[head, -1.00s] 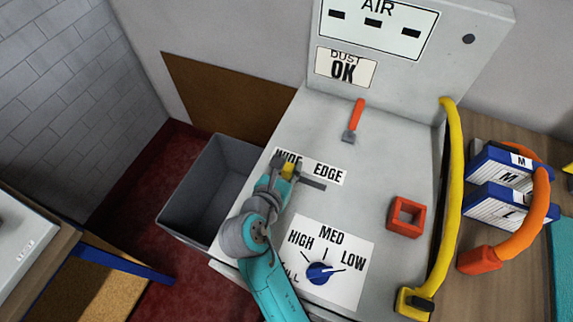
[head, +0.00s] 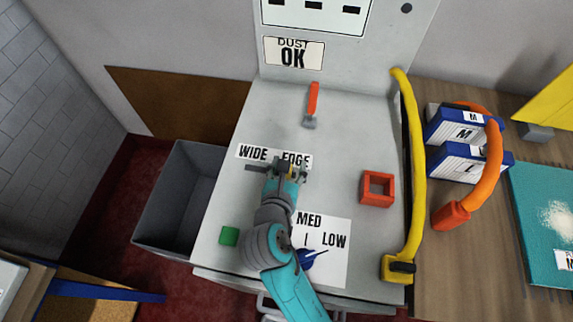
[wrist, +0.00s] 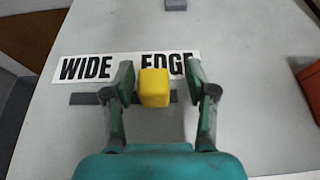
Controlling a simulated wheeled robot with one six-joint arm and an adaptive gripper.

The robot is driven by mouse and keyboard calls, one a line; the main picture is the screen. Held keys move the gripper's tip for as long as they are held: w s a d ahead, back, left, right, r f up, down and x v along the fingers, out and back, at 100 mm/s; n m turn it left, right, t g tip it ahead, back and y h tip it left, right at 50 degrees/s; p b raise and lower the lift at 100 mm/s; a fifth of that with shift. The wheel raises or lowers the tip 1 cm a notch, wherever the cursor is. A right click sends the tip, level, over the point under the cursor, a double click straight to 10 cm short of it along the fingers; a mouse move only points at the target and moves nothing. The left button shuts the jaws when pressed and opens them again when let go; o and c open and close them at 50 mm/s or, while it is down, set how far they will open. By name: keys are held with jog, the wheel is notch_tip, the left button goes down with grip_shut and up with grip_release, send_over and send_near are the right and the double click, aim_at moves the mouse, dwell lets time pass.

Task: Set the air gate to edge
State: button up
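The air gate is a slider with a yellow knob (wrist: 154,87) in a dark slot (wrist: 84,98) on the grey sloped panel. The label (wrist: 125,66) above it reads WIDE at left and EDGE at right. The knob stands under the left part of EDGE, near the slot's right end. My gripper (wrist: 160,78) is open around the knob. Its left finger is very close to the knob; contact cannot be told. A wider gap shows at the right finger. In the head view my gripper (head: 287,171) partly hides the knob and EDGE.
A red lever (head: 313,100) stands above the slot, and a red square frame (head: 377,188) lies to the right. A blue dial (head: 306,259) and a green button (head: 229,236) are below. A yellow hose (head: 413,150) runs along the panel's right side. A grey bin (head: 175,205) stands left.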

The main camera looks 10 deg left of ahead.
jog(key=v, duration=1.2)
dwell(0.6)
